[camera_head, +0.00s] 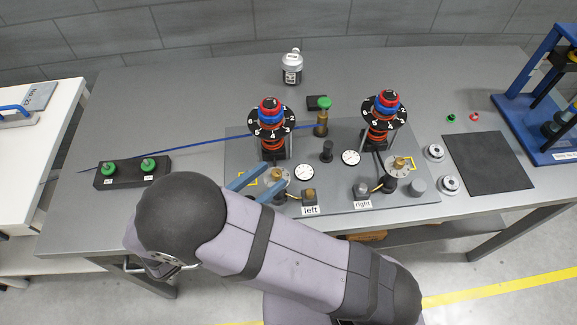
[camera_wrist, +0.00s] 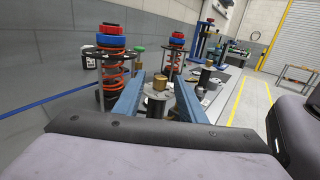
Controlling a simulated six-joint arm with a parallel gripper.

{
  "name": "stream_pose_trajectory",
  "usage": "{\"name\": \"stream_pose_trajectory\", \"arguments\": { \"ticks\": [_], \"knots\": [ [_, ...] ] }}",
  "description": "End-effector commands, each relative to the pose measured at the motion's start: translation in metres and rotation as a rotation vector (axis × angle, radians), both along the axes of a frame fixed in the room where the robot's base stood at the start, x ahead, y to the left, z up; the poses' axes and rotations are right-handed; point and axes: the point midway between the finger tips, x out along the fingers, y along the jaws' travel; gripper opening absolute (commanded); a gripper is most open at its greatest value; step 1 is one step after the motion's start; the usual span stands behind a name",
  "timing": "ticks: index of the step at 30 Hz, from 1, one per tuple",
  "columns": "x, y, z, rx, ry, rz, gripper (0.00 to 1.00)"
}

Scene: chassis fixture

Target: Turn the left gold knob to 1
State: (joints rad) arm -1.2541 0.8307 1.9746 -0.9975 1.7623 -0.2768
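The left gold knob (camera_head: 277,175) stands on a round metal flange at the front left of the grey chassis plate, beside yellow markings. In the wrist view the gold knob (camera_wrist: 160,82) shows between my two blue fingers, with a gap on each side. My gripper (camera_head: 274,177) is open, its fingertips close around the knob; I cannot tell whether either touches it. The left numbered dial (camera_head: 270,124), black with white digits, sits on a spring tower behind the knob. Its digit 1 and the knob's setting cannot be read clearly.
A right gold knob (camera_head: 400,162) and a right dial tower (camera_head: 384,110) stand to the right. A "left" label (camera_head: 310,211), gauges and small posts crowd the plate. A blue rod (camera_head: 200,142) crosses the table. A black box with green buttons (camera_head: 132,171) lies left.

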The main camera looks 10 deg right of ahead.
Motion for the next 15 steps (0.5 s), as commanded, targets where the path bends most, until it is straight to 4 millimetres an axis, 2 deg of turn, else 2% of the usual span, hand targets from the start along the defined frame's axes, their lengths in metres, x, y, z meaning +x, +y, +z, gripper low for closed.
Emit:
{"name": "stream_pose_trajectory", "arguments": {
  "ticks": [8,15],
  "knots": [
    [0.002,-0.004,0.002,-0.001,0.007,-0.029,0.37],
    [0.017,-0.025,0.004,-0.002,0.007,-0.03,0.37]
  ]
}}
